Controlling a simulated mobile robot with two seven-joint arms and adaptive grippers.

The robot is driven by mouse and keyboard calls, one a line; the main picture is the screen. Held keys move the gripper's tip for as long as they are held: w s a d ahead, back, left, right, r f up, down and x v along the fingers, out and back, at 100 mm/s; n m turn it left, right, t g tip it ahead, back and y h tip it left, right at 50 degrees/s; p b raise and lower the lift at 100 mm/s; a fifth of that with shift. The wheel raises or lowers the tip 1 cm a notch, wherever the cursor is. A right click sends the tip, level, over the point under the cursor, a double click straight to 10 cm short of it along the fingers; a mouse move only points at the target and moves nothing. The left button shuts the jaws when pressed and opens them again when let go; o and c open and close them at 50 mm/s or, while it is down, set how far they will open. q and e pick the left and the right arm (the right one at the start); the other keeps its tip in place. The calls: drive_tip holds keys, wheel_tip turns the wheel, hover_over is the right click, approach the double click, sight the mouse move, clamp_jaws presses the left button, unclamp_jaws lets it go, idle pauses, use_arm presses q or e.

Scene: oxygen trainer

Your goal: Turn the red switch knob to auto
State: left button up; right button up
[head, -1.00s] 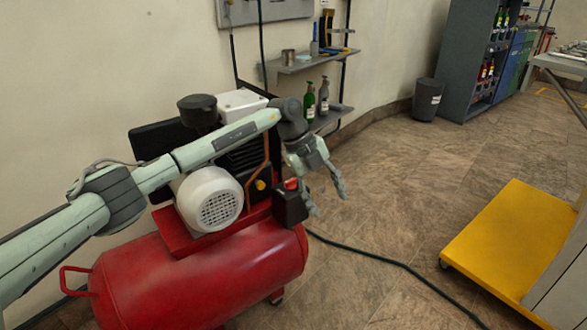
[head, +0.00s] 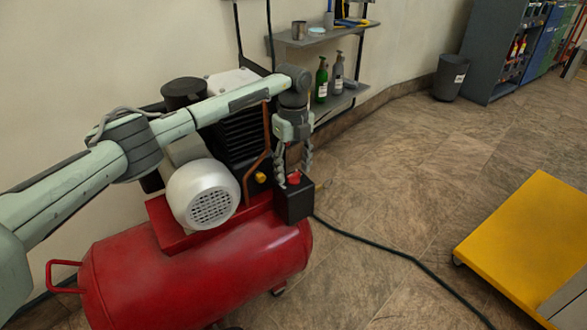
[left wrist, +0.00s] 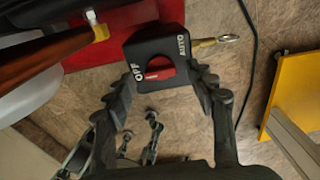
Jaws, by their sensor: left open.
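The red switch knob (head: 294,178) sits on top of a black switch box (head: 294,203) at the right end of the red compressor. In the left wrist view the red knob (left wrist: 159,70) lies between an OFF label on its left and an AUTO label at its upper right. A pale mark on the knob is on the OFF side. My left gripper (head: 293,172) points down over the box, open, with one finger on each side of the knob. In the left wrist view the open fingers (left wrist: 162,73) flank the knob; contact is unclear.
The red compressor tank (head: 200,275) and its white motor cover (head: 203,195) are left of the box. A dark cable (head: 380,254) runs over the floor to the right. A yellow platform (head: 530,240) is at the right. A brass fitting with a ring (left wrist: 212,41) is beside the box.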

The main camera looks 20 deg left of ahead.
use_arm(q)
drive_tip(key=shift+f, duration=0.4)
use_arm(e)
drive_tip(key=shift+w+r, duration=0.1)
drive_tip(key=shift+w, duration=0.1)
use_arm(q)
drive_tip(key=c, duration=1.2)
drive_tip(key=shift+o, duration=0.2)
use_arm(e)
drive_tip(key=shift+d, duration=0.3)
